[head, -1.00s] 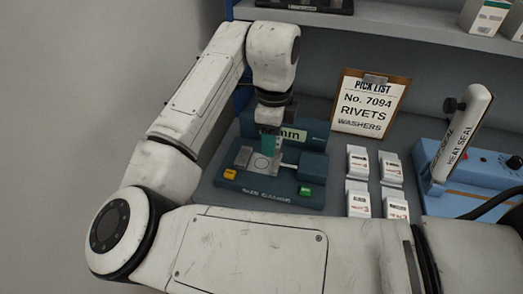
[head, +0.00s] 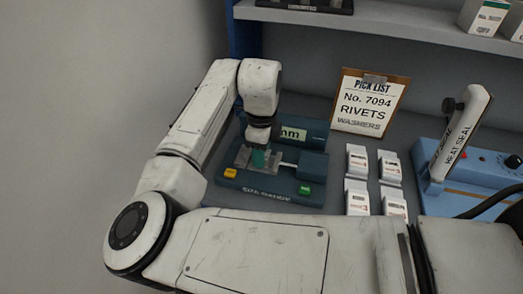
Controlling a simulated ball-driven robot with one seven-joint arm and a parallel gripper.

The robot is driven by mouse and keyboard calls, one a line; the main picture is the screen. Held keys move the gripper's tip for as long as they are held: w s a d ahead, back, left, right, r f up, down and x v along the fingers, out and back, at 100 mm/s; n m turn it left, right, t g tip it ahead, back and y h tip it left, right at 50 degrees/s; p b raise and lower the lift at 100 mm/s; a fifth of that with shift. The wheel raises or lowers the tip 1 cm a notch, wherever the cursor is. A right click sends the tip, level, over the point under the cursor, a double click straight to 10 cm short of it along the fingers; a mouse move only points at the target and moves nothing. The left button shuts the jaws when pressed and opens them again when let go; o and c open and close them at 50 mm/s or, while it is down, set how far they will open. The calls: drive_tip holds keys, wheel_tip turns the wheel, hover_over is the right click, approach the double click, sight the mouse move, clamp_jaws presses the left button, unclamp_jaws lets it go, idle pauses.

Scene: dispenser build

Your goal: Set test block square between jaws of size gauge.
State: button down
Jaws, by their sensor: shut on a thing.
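The size gauge (head: 228,190) is a dark teal bench device with a yellow button at its left, a green button at its right and a display reading "mm" at the back. Its metal jaws (head: 241,157) lie on the bed. The block is at the jaw area. I cannot tell whether it touches the bed or stands square to the jaws. My gripper's wrist hides part of the display.
Several small white packets (head: 357,160) stand right of the gauge. A pick list clipboard (head: 368,103) leans at the back. A blue heat sealer (head: 458,168) with a raised white arm stands at the right. A shelf (head: 400,28) runs overhead.

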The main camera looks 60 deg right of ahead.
drive_tip(key=shift+f, duration=0.15)
drive_tip(key=c, duration=0.6)
unclamp_jaws()
wheel_tip(320, 180, up, 12)
drive_tip(key=shift+r+b, duration=0.2)
drive_tip(key=shift+b, duration=0.15)
